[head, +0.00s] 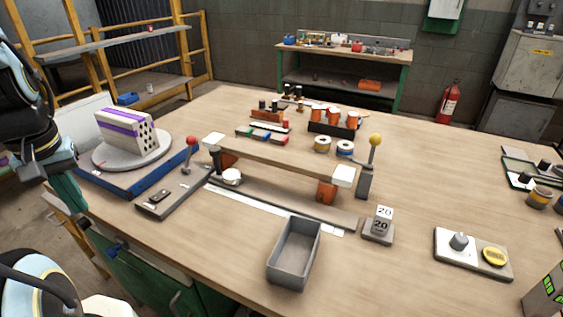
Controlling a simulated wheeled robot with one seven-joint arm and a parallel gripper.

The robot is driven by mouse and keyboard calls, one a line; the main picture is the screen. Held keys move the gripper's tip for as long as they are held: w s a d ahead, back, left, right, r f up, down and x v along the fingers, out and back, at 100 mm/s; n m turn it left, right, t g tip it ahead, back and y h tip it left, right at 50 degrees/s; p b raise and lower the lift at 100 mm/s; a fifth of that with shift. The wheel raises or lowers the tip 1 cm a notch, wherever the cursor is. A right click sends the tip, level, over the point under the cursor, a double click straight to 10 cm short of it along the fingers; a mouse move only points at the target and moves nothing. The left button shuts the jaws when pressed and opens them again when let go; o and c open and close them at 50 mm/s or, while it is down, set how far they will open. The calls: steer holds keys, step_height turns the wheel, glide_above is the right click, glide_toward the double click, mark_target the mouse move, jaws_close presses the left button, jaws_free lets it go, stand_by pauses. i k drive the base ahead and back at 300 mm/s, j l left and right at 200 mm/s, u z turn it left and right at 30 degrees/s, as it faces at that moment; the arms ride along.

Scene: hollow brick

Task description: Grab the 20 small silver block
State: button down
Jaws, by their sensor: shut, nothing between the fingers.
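A small silver block marked "20" (384,213) stands at the front right of the table's middle. It rests on a small grey base (377,238) that also carries a "20" on its front. My gripper (72,196) is at the left end of the table, far from the block and partly hidden by my arm. It looks shut, with nothing held.
A grey open bin (294,252) stands left of the block. Behind them is a raised plank (280,157) on orange bricks, with a yellow-knobbed lever (375,140). A hollow brick (125,130) sits on a turntable at left. A button panel (472,255) lies at right.

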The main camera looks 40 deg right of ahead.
mark_target(382, 218)
steer(key=k+l, duration=1.05)
steer(key=l, duration=0.1)
